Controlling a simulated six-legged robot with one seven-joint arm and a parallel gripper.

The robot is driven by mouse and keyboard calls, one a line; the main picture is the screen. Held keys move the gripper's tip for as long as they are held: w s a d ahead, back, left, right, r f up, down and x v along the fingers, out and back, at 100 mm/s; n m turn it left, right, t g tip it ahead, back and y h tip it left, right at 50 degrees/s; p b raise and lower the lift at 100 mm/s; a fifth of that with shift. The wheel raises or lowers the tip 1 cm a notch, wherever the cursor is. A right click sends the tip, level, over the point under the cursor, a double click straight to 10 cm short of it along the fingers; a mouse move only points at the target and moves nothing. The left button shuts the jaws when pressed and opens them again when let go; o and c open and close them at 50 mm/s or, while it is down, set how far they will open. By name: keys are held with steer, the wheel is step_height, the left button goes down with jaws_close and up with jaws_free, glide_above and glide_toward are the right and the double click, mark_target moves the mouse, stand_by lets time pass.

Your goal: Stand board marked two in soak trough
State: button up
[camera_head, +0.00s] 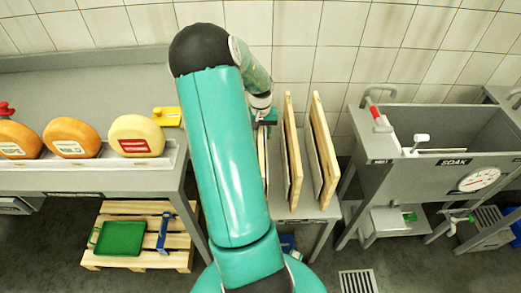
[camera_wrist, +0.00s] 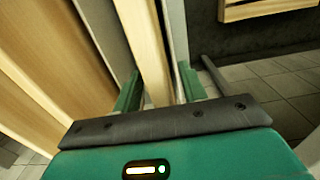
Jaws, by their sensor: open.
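Several wooden boards stand on edge on a grey stand (camera_head: 307,208). The right board (camera_head: 323,150) and middle board (camera_head: 292,150) show clearly; a left board (camera_head: 262,158) is mostly hidden by my arm. No number can be read on them. My gripper (camera_head: 266,116) is at the upper part of the left boards, partly hidden by my arm. In the wrist view my gripper (camera_wrist: 160,88) is open, with one green finger on each side of a board's edge (camera_wrist: 147,45); contact cannot be told. The grey trough marked SOAK (camera_head: 410,163) stands at the right.
A red-handled tool (camera_head: 379,121) and a white-handled piece (camera_head: 421,139) sit at the trough's left rim. A dial (camera_head: 478,180) is on its front. Cheese wheels (camera_head: 136,136) line a shelf at left. A floor gap lies between stand and trough.

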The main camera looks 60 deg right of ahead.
jaws_close()
steer(key=shift+d+r, duration=0.1)
steer(key=shift+r, duration=0.05)
stand_by(1.2)
